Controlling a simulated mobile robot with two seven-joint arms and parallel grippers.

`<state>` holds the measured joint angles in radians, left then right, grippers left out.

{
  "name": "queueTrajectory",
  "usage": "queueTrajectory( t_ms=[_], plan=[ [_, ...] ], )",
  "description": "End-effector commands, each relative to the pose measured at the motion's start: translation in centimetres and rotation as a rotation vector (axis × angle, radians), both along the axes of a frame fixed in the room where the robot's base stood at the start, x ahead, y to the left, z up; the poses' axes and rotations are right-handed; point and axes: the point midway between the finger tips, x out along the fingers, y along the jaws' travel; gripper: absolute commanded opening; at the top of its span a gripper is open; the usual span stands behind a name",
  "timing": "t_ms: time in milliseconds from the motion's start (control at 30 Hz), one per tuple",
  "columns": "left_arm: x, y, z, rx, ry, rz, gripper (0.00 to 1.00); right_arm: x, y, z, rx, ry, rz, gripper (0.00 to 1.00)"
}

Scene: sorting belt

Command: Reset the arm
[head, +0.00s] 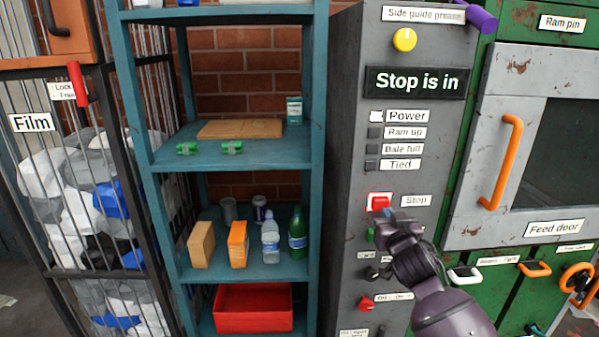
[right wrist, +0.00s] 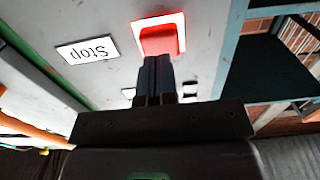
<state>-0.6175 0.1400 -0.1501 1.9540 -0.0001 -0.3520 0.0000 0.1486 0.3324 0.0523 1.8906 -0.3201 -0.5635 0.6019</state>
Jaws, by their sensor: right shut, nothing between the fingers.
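My right gripper (head: 386,218) is in front of the grey control panel (head: 345,150), just below the red Stop button (head: 380,201). In the right wrist view its closed fingers (right wrist: 155,75) point at the red button (right wrist: 160,40), their tips at its near edge. I cannot tell whether they touch it. The fingers are shut and hold nothing. The display (head: 416,82) on the panel reads "Stop is in". My left gripper is not in view.
A teal shelf (head: 140,100) with bottles and boxes stands left of the panel. A red bin (head: 252,308) sits on its bottom. The feed door's orange handle (head: 502,162) is at the right. Below the button are several knobs, including a red one (head: 366,303).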

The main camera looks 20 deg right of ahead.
Motion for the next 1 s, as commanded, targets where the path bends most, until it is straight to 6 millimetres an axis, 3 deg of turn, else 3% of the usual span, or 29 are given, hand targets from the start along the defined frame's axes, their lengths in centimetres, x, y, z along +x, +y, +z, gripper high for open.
queueTrajectory(
  t_ms=[267, 433, 767, 1000],
  plan=[
    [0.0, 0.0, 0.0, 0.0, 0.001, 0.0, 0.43, 0.1, 0.4, 0.3, -0.104, 0.007, 0.023, 0.0],
    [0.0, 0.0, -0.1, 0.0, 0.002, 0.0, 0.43, -0.3, 2.8, 0.0, -0.202, 0.004, 0.099, 0.0],
    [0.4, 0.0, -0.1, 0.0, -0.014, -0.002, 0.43, -6.2, 6.7, -9.9, -0.249, 0.132, 0.217, 0.0],
    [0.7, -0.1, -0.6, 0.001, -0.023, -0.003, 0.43, -14.6, 9.1, -19.7, -0.183, 0.285, 0.272, 0.0]
  ],
)
